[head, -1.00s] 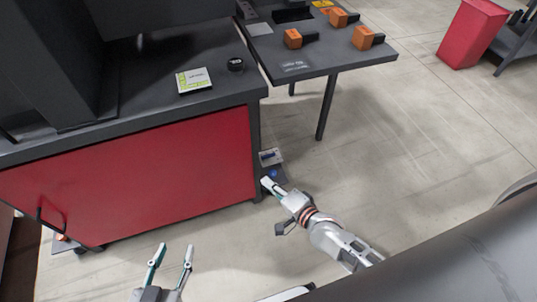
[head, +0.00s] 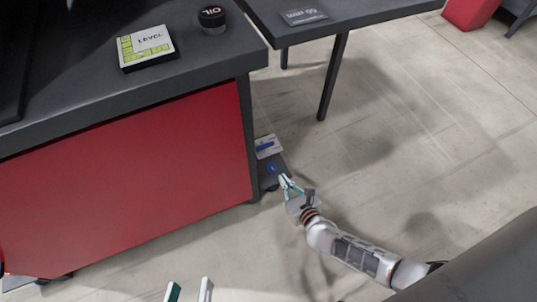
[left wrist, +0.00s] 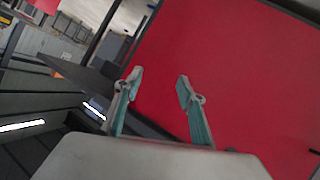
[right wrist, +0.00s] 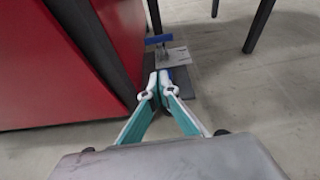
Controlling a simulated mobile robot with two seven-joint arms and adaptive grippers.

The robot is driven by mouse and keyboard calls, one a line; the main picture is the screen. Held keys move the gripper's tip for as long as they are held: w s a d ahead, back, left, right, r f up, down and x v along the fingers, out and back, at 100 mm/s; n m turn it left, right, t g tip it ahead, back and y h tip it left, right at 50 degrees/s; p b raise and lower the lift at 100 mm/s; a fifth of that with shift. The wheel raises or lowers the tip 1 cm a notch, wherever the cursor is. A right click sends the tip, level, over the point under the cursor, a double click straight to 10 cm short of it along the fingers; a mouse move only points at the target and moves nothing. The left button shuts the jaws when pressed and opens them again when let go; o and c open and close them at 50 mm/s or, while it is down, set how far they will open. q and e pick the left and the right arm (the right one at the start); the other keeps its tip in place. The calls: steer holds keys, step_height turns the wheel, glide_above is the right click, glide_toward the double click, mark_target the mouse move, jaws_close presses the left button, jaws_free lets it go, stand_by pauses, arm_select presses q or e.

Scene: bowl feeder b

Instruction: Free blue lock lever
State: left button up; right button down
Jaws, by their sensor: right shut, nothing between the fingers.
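A low dark foot plate (head: 278,160) with a light metal bracket (head: 268,146) sits on the floor at the red cabinet's right corner. A small blue part, apparently the lock lever (head: 265,147), shows on the bracket; in the right wrist view a blue bar (right wrist: 158,39) stands above the bracket (right wrist: 171,57). A round blue spot (head: 272,168) lies nearer me on the plate. My right gripper (head: 284,180) is shut and empty at the plate's near right edge, its fingertips (right wrist: 157,80) partly hiding the plate. My left gripper (head: 188,289) is open and empty before the red panel.
The red cabinet (head: 130,190) stands left of the plate, with an oil tin (head: 212,17) and a level box (head: 146,46) on top. A dark side table (head: 380,13) stands behind. The floor (head: 420,150) to the right is clear.

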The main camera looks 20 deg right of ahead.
mark_target(262, 146)
arm_select(q)
steer(key=shift+w+r, duration=0.1)
arm_select(e)
steer(key=shift+w, duration=0.2)
steer(key=shift+f, duration=0.1)
steer(key=b+x, duration=0.1)
steer(key=x, duration=0.2)
steer(key=b+x, duration=0.1)
steer(key=x, duration=0.2)
steer(key=b+x, duration=0.2)
steer(key=x, duration=0.1)
steer(key=shift+w+f, duration=0.1)
steer(key=shift+f, duration=0.4)
steer(key=w+r, duration=0.2)
steer(key=w, duration=0.1)
steer(key=shift+w, duration=0.25)
steer(key=shift+w+r, duration=0.15)
steer(key=shift+w, duration=0.25)
arm_select(q)
steer(key=d+n, duration=0.2)
steer(key=n, duration=0.1)
steer(key=s+d+n, duration=0.1)
steer(key=n, duration=0.1)
steer(key=shift+d+f+t, duration=0.25)
steer(key=shift+t, duration=0.15)
